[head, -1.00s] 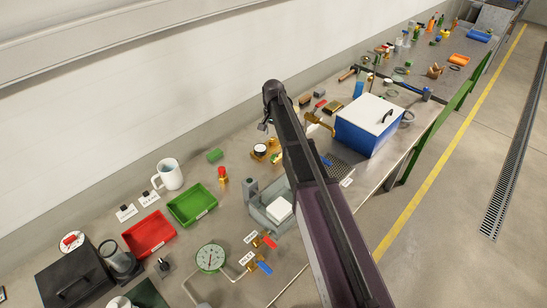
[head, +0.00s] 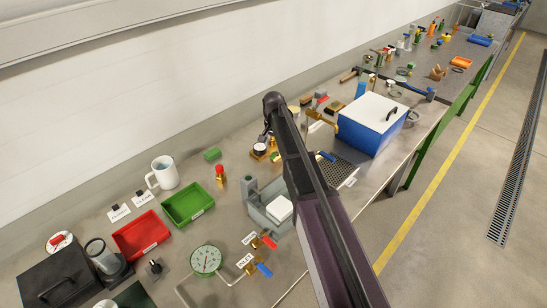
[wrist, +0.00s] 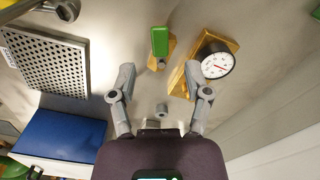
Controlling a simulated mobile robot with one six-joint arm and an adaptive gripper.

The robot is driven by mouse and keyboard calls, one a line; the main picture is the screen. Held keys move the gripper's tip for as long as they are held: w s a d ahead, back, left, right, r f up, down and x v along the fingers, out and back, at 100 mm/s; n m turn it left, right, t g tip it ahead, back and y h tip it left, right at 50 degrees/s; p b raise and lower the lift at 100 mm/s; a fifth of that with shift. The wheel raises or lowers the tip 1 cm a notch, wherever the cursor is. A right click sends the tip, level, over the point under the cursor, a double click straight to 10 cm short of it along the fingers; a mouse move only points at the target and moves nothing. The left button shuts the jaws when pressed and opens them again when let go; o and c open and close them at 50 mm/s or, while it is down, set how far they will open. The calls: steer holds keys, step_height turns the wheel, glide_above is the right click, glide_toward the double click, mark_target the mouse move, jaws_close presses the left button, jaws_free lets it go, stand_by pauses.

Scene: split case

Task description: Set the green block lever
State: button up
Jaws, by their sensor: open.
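The green lever (wrist: 160,42) shows in the wrist view as a green handle on a small brass body (wrist: 160,62), just beyond my gripper. A brass block with a round white dial (wrist: 216,60) stands to its right; that dial also shows in the head view (head: 259,149). My gripper (wrist: 160,72) is open and empty, with its two grey fingers spread either side of the line to the lever. I cannot tell whether the fingertips are level with the lever. In the head view my arm hides most of this spot.
A perforated plate (wrist: 45,62) and a blue case (wrist: 60,140) lie left of my gripper in the wrist view. A small grey cylinder (wrist: 162,110) shows between the fingers. In the head view, red (head: 141,235) and green (head: 188,204) trays and a white mug (head: 162,173) stand left of my arm.

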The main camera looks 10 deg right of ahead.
mark_target(273, 155)
steer(key=shift+f+b, duration=2.05)
steer(key=shift+f, duration=0.25)
jaws_close()
